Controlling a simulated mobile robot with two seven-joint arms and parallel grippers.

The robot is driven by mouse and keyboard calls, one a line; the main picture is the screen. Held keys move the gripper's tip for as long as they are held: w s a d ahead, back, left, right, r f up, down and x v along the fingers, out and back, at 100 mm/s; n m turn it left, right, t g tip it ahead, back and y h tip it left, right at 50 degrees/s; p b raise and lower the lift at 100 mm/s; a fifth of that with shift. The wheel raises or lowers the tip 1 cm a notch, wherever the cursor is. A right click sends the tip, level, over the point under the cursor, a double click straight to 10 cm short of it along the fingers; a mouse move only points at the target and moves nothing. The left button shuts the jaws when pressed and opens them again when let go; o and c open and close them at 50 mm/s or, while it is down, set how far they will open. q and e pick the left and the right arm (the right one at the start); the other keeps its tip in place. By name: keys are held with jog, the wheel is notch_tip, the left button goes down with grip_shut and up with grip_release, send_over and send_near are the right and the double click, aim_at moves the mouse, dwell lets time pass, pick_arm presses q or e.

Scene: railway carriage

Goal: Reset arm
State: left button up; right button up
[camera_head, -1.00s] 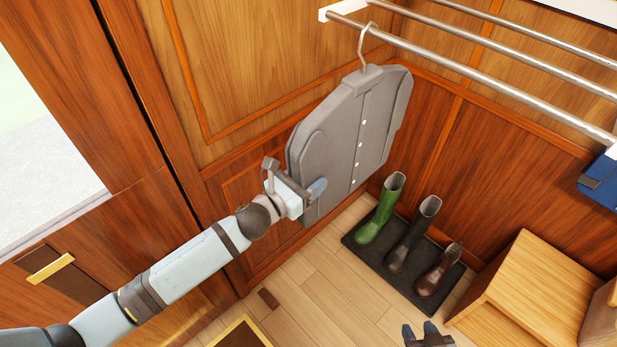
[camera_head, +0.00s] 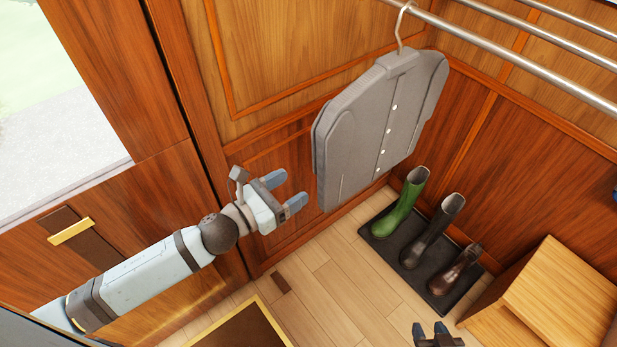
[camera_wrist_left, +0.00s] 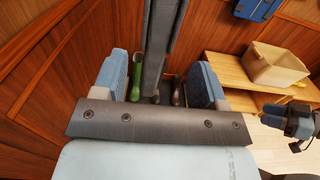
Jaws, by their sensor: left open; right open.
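My left gripper (camera_head: 285,190) is open and empty in the head view, to the left of a grey jacket (camera_head: 375,125) and apart from it. The jacket hangs by a hook from the front metal rail (camera_head: 520,58). In the left wrist view the jacket shows edge-on (camera_wrist_left: 160,45), ahead of and between the two open fingers of my left gripper (camera_wrist_left: 165,85). My right gripper (camera_head: 435,335) shows at the bottom edge of the head view, with its fingers apart. It also shows at the right in the left wrist view (camera_wrist_left: 290,112).
A black mat (camera_head: 408,250) on the floor holds a green boot (camera_head: 402,205), a dark boot (camera_head: 437,227) and a brown boot (camera_head: 457,270). A wooden bench (camera_head: 555,290) stands at the right, bearing a tan bin (camera_wrist_left: 275,66). Wood walls enclose the corner.

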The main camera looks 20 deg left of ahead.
pick_arm(q)
jog(key=shift+v, duration=0.9)
jog(key=s+a+f+m+g+y+p, duration=0.1)
jog(key=s+f+m, duration=0.4)
jog(key=m, duration=1.1)
jog(key=s+a+f+m+g+y+p, duration=0.1)
jog(key=s+f+m+y+p, duration=0.5)
jog(key=m, duration=0.9)
jog(key=s+g, duration=0.1)
jog(key=s, duration=0.1)
jog(key=shift+s+a+f+m+g+p, duration=0.3)
jog(key=shift+s+m+g, duration=0.1)
